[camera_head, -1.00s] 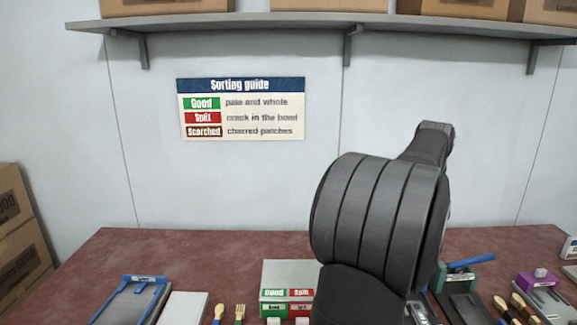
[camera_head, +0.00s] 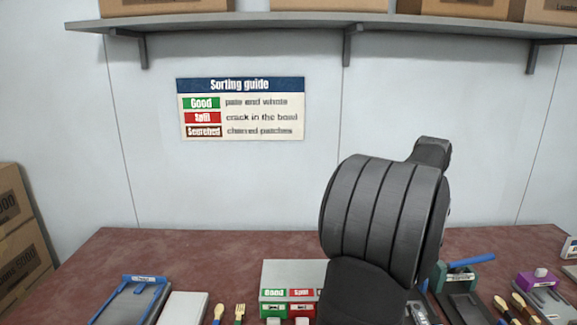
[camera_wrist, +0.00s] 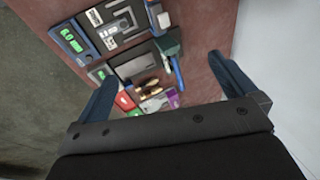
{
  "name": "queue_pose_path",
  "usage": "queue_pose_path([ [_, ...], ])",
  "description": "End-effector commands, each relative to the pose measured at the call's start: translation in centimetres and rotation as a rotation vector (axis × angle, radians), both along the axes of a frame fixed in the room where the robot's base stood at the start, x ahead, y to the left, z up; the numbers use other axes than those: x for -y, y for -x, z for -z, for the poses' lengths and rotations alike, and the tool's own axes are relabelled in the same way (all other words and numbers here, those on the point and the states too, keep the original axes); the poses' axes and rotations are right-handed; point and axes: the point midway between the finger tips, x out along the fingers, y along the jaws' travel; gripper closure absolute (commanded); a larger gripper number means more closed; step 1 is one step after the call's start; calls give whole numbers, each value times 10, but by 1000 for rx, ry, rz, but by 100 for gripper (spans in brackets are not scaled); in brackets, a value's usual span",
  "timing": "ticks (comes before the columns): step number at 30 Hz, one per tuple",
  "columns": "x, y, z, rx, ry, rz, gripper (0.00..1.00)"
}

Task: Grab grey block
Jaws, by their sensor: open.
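I cannot tell for sure which thing is the grey block. A pale grey flat block (camera_head: 183,308) lies at the front left of the table in the head view. In the wrist view a dark grey flat piece (camera_wrist: 136,62) lies on the table, and grey pieces (camera_wrist: 118,29) sit in a dark tray near the top. My gripper (camera_wrist: 163,67) is open and empty, its two blue-grey fingers spread wide above the table. Nothing is between the fingers at their height. In the head view my arm hides the gripper and part of the table.
The back of the table is clear.

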Motion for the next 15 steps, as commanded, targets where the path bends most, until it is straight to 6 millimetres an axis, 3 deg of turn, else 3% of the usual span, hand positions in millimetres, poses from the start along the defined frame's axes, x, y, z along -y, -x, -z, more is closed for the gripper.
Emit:
queue_pose_path([
  [8,0,0,3,-6,1,1,2],
  [11,-4,3,29,-63,16,12,2],
  [15,-15,14,92,-206,82,32,2],
])
